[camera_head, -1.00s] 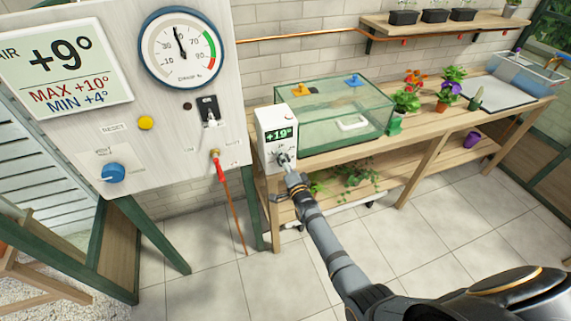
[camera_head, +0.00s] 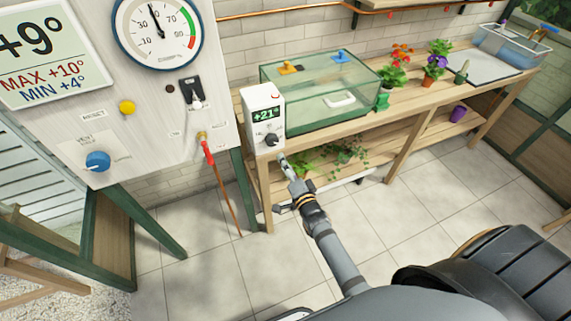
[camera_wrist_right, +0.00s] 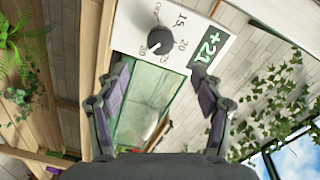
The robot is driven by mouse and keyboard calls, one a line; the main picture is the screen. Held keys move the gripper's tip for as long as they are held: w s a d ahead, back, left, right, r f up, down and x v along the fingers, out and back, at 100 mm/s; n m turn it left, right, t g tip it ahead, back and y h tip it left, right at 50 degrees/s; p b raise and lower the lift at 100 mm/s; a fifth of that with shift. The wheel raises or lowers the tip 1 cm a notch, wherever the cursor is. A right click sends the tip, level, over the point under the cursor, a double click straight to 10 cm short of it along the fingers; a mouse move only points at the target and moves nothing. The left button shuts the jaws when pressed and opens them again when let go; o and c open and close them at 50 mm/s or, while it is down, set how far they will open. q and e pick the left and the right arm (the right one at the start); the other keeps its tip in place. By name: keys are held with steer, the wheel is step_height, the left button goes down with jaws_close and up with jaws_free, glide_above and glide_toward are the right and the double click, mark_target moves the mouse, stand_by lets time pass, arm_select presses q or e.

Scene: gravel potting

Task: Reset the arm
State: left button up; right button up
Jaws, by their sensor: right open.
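My right arm reaches up from the bottom right in the head view. Its gripper (camera_head: 282,178) is just in front of and below the white thermostat box (camera_head: 264,117), apart from it and empty. In the right wrist view the two fingers of the right gripper (camera_wrist_right: 163,85) stand wide apart, with the box's dark knob (camera_wrist_right: 159,40) beyond them. The knob also shows in the head view (camera_head: 271,140), below a green display reading +21°. My left gripper is not in view.
A glass tank (camera_head: 318,95) stands beside the box on the wooden bench (camera_head: 400,108). Potted flowers (camera_head: 436,62) stand farther right. A panel with a yellow button (camera_head: 127,107), a blue knob (camera_head: 97,161) and a red-handled valve (camera_head: 206,150) is at left.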

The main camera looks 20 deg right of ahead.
steer(key=s+d+f+n+g, duration=0.1)
steer(key=s+f+n+g, duration=0.25)
steer(key=s+f, duration=0.65)
steer(key=s+d+f+n+g, duration=0.2)
steer(key=s+f+n+g, duration=0.15)
steer(key=f, duration=1.25)
steer(key=s+d+f+n+g, duration=0.1)
steer(key=s+f, duration=0.4)
steer(key=s, duration=0.5)
steer(key=s+d+f+n+g, duration=0.2)
steer(key=s+f+g, duration=0.3)
steer(key=s, duration=0.6)
steer(key=s+d+f+n+g+h, duration=0.1)
steer(key=s+d+f+n+g, duration=0.1)
steer(key=s+f, duration=0.4)
steer(key=s+n+g, duration=0.1)
steer(key=s+n, duration=0.1)
steer(key=s, duration=0.2)
steer(key=shift+s+f+g, duration=0.3)
steer(key=shift+f, duration=0.05)
